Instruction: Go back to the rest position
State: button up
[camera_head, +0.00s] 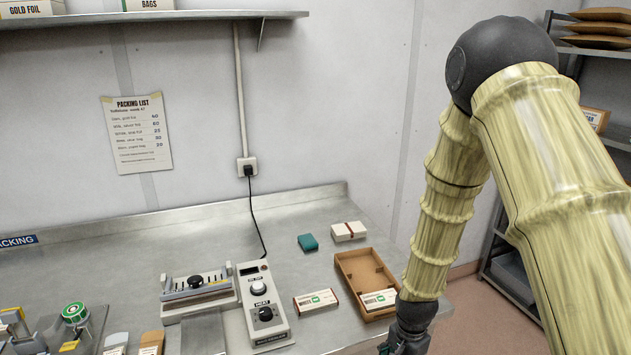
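My gripper (402,345) is at the bottom edge of the head view, at the end of my raised and bent arm. It is dark, partly cut off by the frame, and I cannot see its fingertips clearly. It is in front of and just right of the open brown tray (350,283), near the right end of the steel bench (335,215). A small white box with a green mark (378,300) lies in the tray at its near end. Whether my gripper holds anything is hidden.
A control unit (262,306) and a sealer-like device (197,288) stand further left. A shelf rack (515,270) stands right.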

jog(key=s+d+f+n+b, duration=0.1)
jog(key=s+f+n, duration=0.4)
jog(key=s+f, duration=0.6)
jog(key=s+f+n+b, duration=0.3)
jog(key=s+f+n, duration=0.2)
jog(key=s+f, duration=0.6)
jog(key=s, duration=0.7)
jog(key=shift+d+f+n+b, duration=0.25)
jog(key=shift+d+n+b, duration=0.05)
jog(key=shift+d+b, duration=0.1)
